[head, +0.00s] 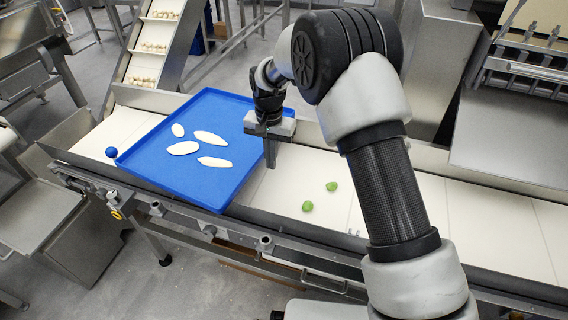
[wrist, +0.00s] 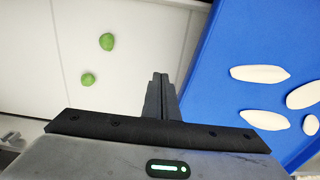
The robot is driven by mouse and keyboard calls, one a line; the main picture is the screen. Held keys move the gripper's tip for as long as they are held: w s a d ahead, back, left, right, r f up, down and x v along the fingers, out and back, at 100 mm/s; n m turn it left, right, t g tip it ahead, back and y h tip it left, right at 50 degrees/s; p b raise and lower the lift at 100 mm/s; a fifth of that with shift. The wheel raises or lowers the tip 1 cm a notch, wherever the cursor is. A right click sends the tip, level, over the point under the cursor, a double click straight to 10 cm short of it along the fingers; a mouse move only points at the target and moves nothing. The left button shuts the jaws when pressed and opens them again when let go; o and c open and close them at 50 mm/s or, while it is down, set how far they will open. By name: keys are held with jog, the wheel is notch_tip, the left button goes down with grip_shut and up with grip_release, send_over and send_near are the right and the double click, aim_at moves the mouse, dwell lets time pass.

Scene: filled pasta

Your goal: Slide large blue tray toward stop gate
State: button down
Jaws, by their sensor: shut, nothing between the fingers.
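The large blue tray (head: 185,169) lies on the white conveyor belt (head: 280,195), at the left half of the head view. It sits a little askew, its near edge over the front rail. Several flat white oval pieces (head: 184,148) lie in it. In the wrist view the tray (wrist: 228,85) fills the right side. My gripper (head: 270,163) is shut and empty, pointing down just right of the tray's right edge. In the wrist view its fingers (wrist: 160,85) are together beside the tray edge; I cannot tell if they touch it. I cannot make out the stop gate for certain.
Two green lumps (head: 320,196) lie on the belt to the right of my gripper. A blue ball (head: 111,152) is at the tray's left. An inclined conveyor (head: 153,45) with pale pieces stands behind. Metal rails (head: 265,242) border the belt. The belt's right part is clear.

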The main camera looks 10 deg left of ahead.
notch_tip(320, 180, up, 7)
jog(key=p, duration=0.4)
jog(key=shift+f, duration=0.2)
jog(key=shift+r, duration=0.1)
jog(key=s+d+r+t, duration=0.1)
jog(key=s+d+r, duration=0.2)
jog(key=d+r, duration=0.3)
jog(key=s+d+r+n+t, duration=0.1)
jog(key=s+d+r, duration=0.25)
jog(key=r, duration=0.35)
jog(key=s+d+r+t, duration=0.1)
jog(key=s+d+r, duration=0.1)
jog(key=d+r, duration=0.4)
jog(key=s+d+r+t, duration=0.1)
jog(key=s+d+r, duration=0.15)
jog(key=s, duration=0.45)
jog(key=s+d+r+n+t, duration=0.1)
jog(key=s+d, duration=0.3)
jog(key=s, duration=0.2)
jog(key=s+d+r+t, duration=0.1)
jog(key=s+d, duration=0.3)
jog(key=s, duration=0.3)
notch_tip(320, 180, up, 15)
jog(key=p, duration=1.4)
jog(key=shift+w+f, duration=0.15)
jog(key=shift+f, duration=0.05)
